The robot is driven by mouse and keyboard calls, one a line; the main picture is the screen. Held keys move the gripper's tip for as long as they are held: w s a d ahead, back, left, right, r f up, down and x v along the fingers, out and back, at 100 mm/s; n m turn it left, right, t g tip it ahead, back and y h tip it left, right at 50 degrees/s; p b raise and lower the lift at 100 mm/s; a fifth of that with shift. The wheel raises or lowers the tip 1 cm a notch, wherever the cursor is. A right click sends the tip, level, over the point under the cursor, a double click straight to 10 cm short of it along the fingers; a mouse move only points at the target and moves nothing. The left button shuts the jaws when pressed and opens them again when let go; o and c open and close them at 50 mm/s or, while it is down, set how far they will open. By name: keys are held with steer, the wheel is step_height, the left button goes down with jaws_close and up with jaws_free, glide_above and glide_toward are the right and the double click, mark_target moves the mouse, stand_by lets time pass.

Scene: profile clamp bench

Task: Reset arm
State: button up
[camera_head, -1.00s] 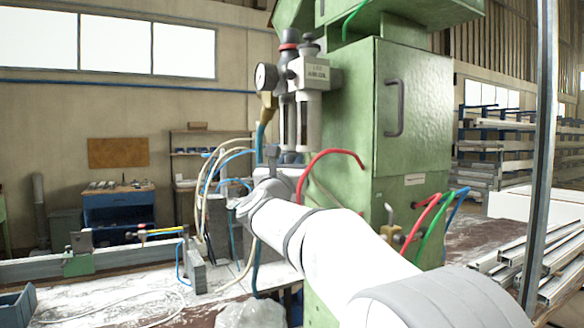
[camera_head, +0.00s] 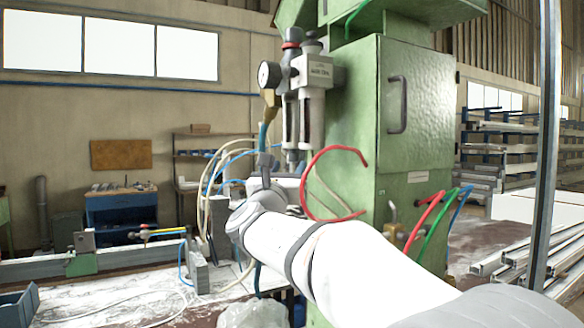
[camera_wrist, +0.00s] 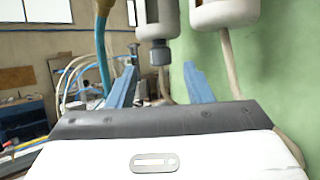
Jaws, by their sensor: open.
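My arm reaches in from the lower right of the head view. My gripper (camera_head: 265,166) is at its far end, in front of the air regulator unit (camera_head: 303,85) on the green machine (camera_head: 420,130). In the wrist view the two blue fingers of my gripper (camera_wrist: 160,88) stand apart with nothing held between them. The lower ends of the regulator's bowls (camera_wrist: 158,20) are just beyond and above the fingers. I cannot tell the exact gap between them.
A red hose (camera_head: 308,178) loops beside my arm, near the machine. Pale and blue hoses (camera_head: 207,190) rise behind the gripper on the left. The bench (camera_head: 120,296) carries a clamp rail (camera_head: 125,258). A metal post (camera_head: 545,150) and stacked profiles (camera_head: 510,255) are at right.

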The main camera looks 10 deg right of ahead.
steer(key=v, duration=0.2)
steer(key=shift+s+a+f, duration=0.15)
steer(key=shift+s, duration=0.1)
steer(key=s+d+f+m+g+y+p, duration=0.1)
steer(key=s+d+f+m+g, duration=0.55)
steer(key=f+m, duration=0.35)
steer(key=s+d+f+m+g+y+p, duration=0.1)
steer(key=s+d+f+m+g, duration=0.6)
steer(key=f, duration=0.5)
steer(key=s+a+f+m+g+y+p, duration=0.1)
steer(key=s+a+f+m+g+y, duration=0.1)
steer(key=s+a+f+m+y, duration=0.2)
steer(key=s+a+f+m+g+y, duration=0.2)
steer(key=s+a+f+m+y, duration=0.2)
steer(key=s+f+m, duration=0.5)
steer(key=shift+s+a+f+m+p, duration=0.4)
steer(key=shift+s+a+f, duration=0.5)
steer(key=shift+s, duration=1.65)
steer(key=shift+d+f, duration=0.2)
